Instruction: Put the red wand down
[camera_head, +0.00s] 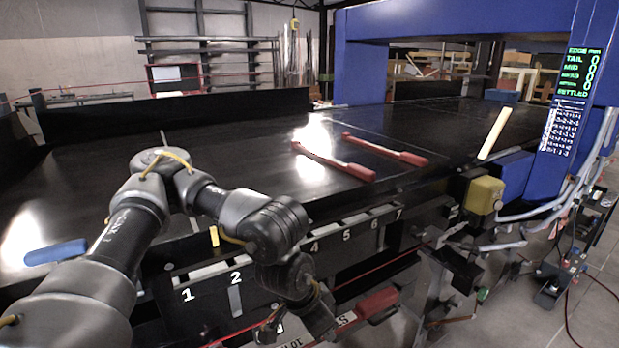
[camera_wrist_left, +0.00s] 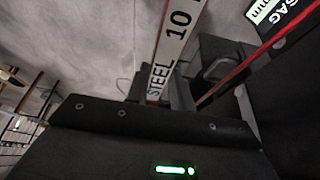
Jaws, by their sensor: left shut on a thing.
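My left gripper (camera_head: 318,322) is low at the front of the conveyor, shut on a red wand (camera_head: 376,303) with a white label reading "STEEL 10". In the left wrist view the labelled wand (camera_wrist_left: 174,45) runs upward from the dark gripper body. The gripper and arm hide part of the wand in the head view. Two other red wands lie on the black conveyor (camera_head: 240,135): one nearer the middle (camera_head: 333,160) and one farther right (camera_head: 385,149). My right gripper does not show.
A numbered slot rack (camera_head: 205,285) runs along the conveyor's front, partly behind my left arm. A blue wand (camera_head: 56,252) lies at the left. A pale stick (camera_head: 494,133) leans near a yellow block (camera_head: 485,195). The blue detector frame (camera_head: 362,60) stands behind. Much of the belt is clear.

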